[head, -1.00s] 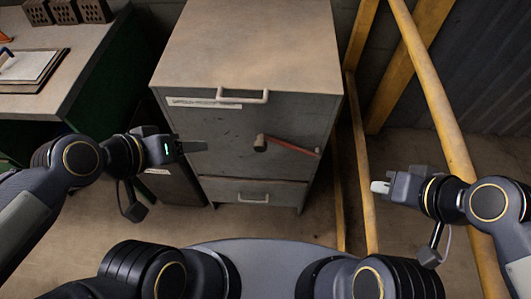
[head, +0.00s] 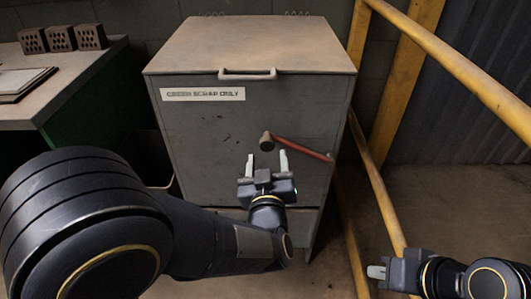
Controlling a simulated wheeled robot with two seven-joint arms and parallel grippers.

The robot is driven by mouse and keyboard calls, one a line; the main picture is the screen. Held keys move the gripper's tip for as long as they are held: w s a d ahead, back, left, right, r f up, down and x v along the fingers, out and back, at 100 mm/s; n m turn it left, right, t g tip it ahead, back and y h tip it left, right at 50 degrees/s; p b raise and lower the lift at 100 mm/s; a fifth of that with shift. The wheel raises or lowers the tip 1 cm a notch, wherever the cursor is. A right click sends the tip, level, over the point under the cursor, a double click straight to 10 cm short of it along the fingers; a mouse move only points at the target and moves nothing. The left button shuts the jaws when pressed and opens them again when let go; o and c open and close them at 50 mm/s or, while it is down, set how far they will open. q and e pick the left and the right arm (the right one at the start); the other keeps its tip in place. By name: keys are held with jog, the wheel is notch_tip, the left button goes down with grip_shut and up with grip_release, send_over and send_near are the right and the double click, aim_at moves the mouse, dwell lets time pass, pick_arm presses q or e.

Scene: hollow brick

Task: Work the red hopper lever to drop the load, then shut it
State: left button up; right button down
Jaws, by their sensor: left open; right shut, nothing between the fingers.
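The red lever (head: 303,150) is on the front of a grey metal hopper cabinet (head: 200,130). It runs from a round brown pivot hub (head: 267,141) down to the right, ending near the cabinet's right edge. My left gripper (head: 266,163) is open, fingers pointing up at the cabinet front, just below the hub and lever. Nothing is between its fingers. I cannot tell whether a fingertip touches the lever. My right gripper (head: 376,272) is shut and empty at the lower right, well away from the lever. My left arm hides much of the cabinet's lower part.
The cabinet has a lid handle (head: 247,75) and a label (head: 202,94) reading "GREEN SCRAP ONLY". Yellow rails (head: 455,65) stand close on the right. A bench (head: 75,85) with hollow bricks (head: 62,38) and a clipboard (head: 22,82) is at the left.

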aim_at(267, 147)
pick_arm(q)
jog(key=w, duration=0.6)
jog(key=shift+w+b, duration=0.2)
jog(key=shift+b, duration=0.2)
grip_shut()
